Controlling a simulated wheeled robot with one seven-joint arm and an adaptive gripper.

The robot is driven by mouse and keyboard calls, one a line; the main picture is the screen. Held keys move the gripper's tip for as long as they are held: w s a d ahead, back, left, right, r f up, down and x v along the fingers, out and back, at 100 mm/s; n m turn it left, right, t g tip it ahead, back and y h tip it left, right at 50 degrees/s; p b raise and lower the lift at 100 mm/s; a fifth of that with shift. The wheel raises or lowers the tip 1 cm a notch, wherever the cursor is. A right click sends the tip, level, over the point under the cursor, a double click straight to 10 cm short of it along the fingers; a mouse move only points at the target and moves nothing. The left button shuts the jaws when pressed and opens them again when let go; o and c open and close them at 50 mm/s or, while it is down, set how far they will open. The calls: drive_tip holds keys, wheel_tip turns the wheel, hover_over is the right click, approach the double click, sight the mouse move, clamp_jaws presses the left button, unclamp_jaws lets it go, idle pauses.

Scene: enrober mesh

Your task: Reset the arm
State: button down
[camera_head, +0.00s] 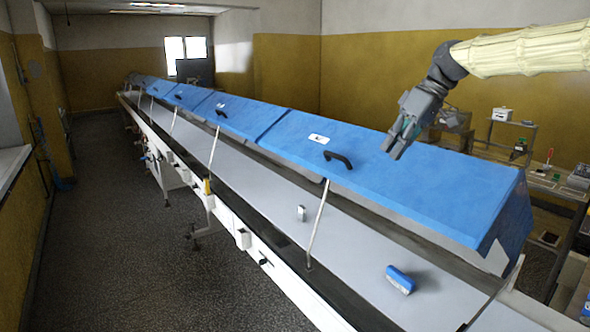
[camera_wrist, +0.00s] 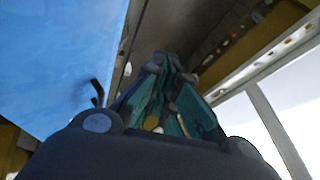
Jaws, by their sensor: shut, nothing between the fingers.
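My gripper (camera_head: 398,145) hangs at the upper right in the head view, fingers pointing down and left, in front of or above the blue hood (camera_head: 430,175) of the long machine. My arm, in a pale cover, reaches in from the right edge. The fingers are shut and empty. In the wrist view the fingers (camera_wrist: 172,62) come together, with the blue hood (camera_wrist: 60,55) to their left. A black handle (camera_head: 338,158) sits on the hood to the left of the gripper. I cannot tell the exact gap between gripper and hood.
A blue block-like object (camera_head: 400,279) and a small grey object (camera_head: 301,213) lie on the grey belt (camera_head: 345,245). A thin rod (camera_head: 317,225) props near the hood. Shelves with items (camera_head: 515,125) stand at the right. The floor (camera_head: 110,240) at left is clear.

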drive_tip(key=s+a+f+m, duration=0.1)
drive_tip(key=a+f, duration=0.2)
drive_tip(key=f, duration=0.9)
drive_tip(key=s+a+f+m, duration=0.1)
drive_tip(key=a+f, duration=0.3)
drive_tip(key=f, duration=0.8)
drive_tip(key=s+a+f+m+h, duration=0.1)
drive_tip(key=s+f, duration=0.3)
drive_tip(key=f, duration=0.7)
drive_tip(key=s+a+f+m, duration=0.15)
drive_tip(key=s+f, duration=0.25)
drive_tip(key=f, duration=0.7)
drive_tip(key=s+d+f+m+g+h, duration=0.1)
drive_tip(key=s+d+f+m+h, duration=0.15)
drive_tip(key=s+f, duration=1.75)
drive_tip(key=s+d+f+m+h, duration=0.1)
drive_tip(key=s+d+f, duration=0.15)
drive_tip(key=s, duration=0.75)
drive_tip(key=s+d+f+m+h, duration=0.1)
drive_tip(key=s+d, duration=0.2)
drive_tip(key=s, duration=0.8)
wheel_tip(320, 180, down, 8)
drive_tip(key=b, duration=0.8)
drive_tip(key=shift+d, duration=0.3)
